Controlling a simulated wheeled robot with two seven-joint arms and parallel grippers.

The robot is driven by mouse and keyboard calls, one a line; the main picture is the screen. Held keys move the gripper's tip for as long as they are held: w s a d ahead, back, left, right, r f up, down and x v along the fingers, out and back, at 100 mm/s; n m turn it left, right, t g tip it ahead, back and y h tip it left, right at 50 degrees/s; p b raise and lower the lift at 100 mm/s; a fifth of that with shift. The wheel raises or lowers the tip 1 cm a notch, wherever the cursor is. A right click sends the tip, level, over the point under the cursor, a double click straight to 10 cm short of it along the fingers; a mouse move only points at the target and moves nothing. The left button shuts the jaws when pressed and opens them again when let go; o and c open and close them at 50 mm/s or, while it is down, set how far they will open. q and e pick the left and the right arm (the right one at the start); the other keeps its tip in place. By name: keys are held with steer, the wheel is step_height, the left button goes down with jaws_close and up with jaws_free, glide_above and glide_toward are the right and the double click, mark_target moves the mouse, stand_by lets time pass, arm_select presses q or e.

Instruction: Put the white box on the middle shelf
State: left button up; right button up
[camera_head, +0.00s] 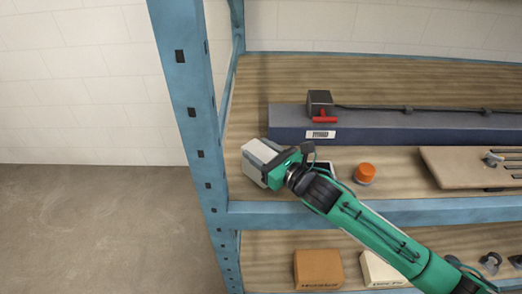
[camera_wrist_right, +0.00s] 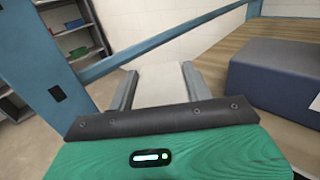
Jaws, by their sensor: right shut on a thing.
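The white box (camera_head: 261,158) is at the left end of the shelf (camera_head: 400,178), close to the blue upright. My right gripper (camera_head: 276,166) is shut on it, and my green arm reaches in from the lower right. In the right wrist view the pale box (camera_wrist_right: 163,82) sits between the two grey fingers (camera_wrist_right: 158,88). The gripper and arm hide part of the box's near side, and I cannot tell whether its underside touches the shelf board. My left gripper is not in view.
A long dark blue box (camera_head: 400,125) lies behind on the same shelf. An orange-capped item (camera_head: 365,173) and a tan board (camera_head: 460,169) are to the right. The blue upright (camera_head: 188,110) and front beam (camera_head: 440,212) border the space. A brown box (camera_head: 318,270) and a cream box (camera_head: 381,272) stand on the shelf below.

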steer(key=shift+f, duration=0.2)
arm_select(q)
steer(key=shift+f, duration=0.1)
arm_select(e)
steer(key=o, duration=1.1)
steer(key=shift+r, duration=0.1)
steer(key=b+v, duration=0.2)
steer(key=v, duration=0.9)
steer(key=shift+w, duration=0.1)
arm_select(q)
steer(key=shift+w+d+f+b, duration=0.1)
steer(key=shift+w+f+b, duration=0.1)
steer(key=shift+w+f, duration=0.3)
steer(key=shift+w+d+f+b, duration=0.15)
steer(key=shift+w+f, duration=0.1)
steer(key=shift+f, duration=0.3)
arm_select(e)
steer(key=shift+s+d+r, duration=0.15)
steer(key=shift+s+d, duration=0.25)
steer(key=shift+s, duration=0.05)
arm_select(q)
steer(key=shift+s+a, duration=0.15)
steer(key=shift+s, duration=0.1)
